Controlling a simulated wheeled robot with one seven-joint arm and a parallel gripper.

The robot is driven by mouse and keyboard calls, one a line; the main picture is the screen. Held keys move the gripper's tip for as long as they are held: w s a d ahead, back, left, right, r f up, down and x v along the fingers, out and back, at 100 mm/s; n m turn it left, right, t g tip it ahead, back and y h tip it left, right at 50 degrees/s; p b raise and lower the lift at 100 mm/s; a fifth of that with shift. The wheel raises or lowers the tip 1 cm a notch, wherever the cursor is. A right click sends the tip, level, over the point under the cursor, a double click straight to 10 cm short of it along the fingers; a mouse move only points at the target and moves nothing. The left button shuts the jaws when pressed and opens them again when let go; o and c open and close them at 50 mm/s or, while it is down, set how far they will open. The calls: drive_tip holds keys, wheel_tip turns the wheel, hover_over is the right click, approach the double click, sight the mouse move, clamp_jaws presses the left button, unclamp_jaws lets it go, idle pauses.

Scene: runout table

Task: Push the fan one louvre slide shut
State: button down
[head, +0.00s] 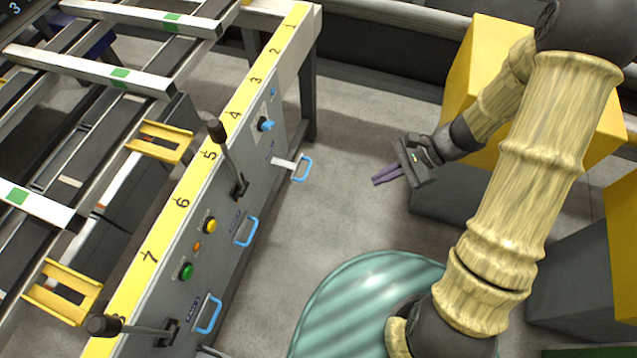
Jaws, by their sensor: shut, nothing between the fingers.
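Three blue slide handles are on the grey side panel (225,270) of the runout table. The far slide (301,168) stands out from the panel on a pale bar (283,162). The middle handle (246,232) and the near handle (209,315) sit closer to the panel. The labels beside them are too small to read, so I cannot tell which one is fan one. My gripper (375,181) is shut and empty, its purple fingers pointing left toward the far handle. It is right of that handle and apart from it.
Two black levers (227,158) (135,328) stick out from the panel. Yellow (210,226) and green (186,271) buttons and a blue knob (265,124) are on it. Yellow blocks (490,50) stand behind my arm. The floor between panel and gripper is clear.

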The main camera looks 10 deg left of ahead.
drive_tip(key=w+a+f+m+t+y+b, duration=0.2)
drive_tip(key=w+f+m+y+b, duration=0.1)
drive_tip(key=f, duration=0.6)
drive_tip(key=w+a+f+m+t+y+b, duration=0.2)
drive_tip(key=w+f+m+y+b, duration=0.1)
drive_tip(key=w+f+m+b, duration=0.2)
wheel_tip(320, 180, down, 4)
drive_tip(key=shift+w+f+t+y+b, duration=0.1)
drive_tip(key=shift+w+t+y+b, duration=0.25)
drive_tip(key=shift+b, duration=0.9)
drive_tip(key=b+x, duration=0.4)
drive_tip(key=x, duration=1)
drive_tip(key=shift+w, duration=0.1)
